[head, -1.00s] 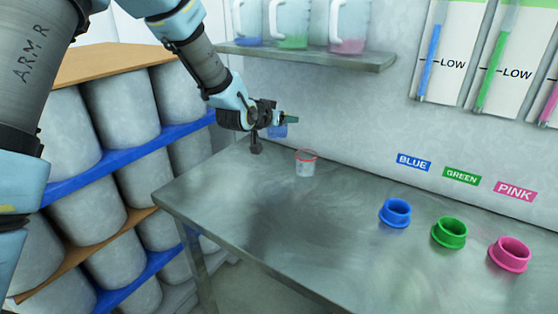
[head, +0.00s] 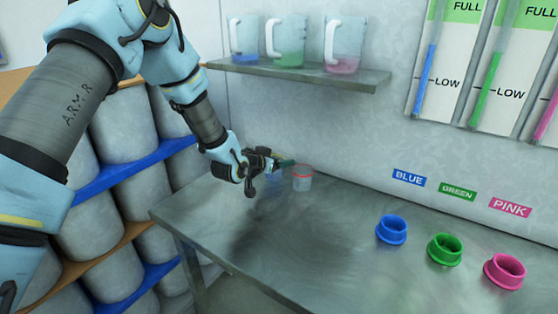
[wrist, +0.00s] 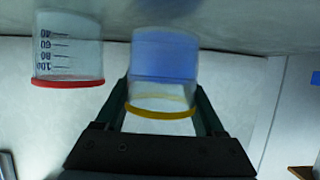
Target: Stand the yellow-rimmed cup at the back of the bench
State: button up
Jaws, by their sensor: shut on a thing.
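The yellow-rimmed cup (wrist: 163,62) is clear with blue liquid in it. In the wrist view, which looks upside down, it sits between the two fingers of my gripper (wrist: 163,98), which is shut on it. In the head view the cup (head: 273,180) is a faint bluish shape, partly hidden by my gripper (head: 284,164), at the back left of the bench (head: 255,230). It looks upright and low over the bench. I cannot tell if its base touches.
A clear red-rimmed cup (head: 302,180) with measuring marks stands close to the right of the held cup, apart from it. A shelf (head: 300,76) with several jugs hangs above. Blue (head: 391,230), green (head: 444,250) and pink (head: 505,271) rings sit at the right. The bench middle is clear.

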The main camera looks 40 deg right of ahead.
jog(key=shift+f, duration=0.5)
jog(key=shift+f, duration=0.15)
jog(key=o, duration=1.4)
jog(key=shift+r, duration=0.3)
jog(key=b+v, duration=0.3)
jog(key=v, duration=0.9)
jog(key=shift+f, duration=0.2)
